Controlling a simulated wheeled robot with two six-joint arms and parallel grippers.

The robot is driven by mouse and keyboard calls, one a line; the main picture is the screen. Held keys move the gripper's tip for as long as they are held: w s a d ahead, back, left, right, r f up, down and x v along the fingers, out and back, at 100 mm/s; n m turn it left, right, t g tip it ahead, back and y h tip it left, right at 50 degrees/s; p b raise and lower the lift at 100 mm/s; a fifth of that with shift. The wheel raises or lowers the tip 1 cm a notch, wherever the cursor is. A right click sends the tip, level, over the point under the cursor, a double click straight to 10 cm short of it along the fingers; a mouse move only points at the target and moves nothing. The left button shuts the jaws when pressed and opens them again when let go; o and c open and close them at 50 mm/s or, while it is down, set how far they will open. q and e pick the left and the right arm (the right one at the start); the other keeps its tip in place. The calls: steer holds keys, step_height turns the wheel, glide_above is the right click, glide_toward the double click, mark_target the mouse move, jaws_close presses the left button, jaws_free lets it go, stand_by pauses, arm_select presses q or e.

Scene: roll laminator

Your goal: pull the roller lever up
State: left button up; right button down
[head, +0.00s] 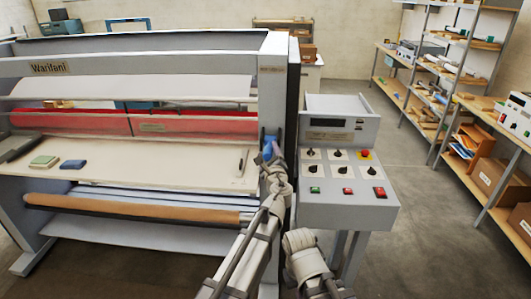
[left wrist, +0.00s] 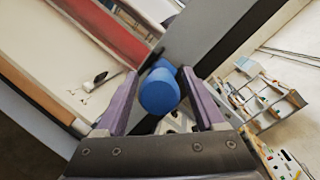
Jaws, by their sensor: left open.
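The roller lever shows as a blue knob (head: 270,141) on the right end post of the laminator (head: 272,75) in the head view. The rest of the lever is hidden. My right gripper is not in view.
A grey control console (head: 345,205) with knobs and buttons stands just right of my left arm. Small pads (head: 44,162) and a dark-handled tool (head: 241,162) lie on the laminator's feed table (head: 150,178). Shelves (head: 465,70) line the right side. The floor between is clear.

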arm_select(q)
steer(key=shift+s, duration=0.1)
steer(key=shift+c, duration=0.4)
jaws_close()
stand_by(0.8)
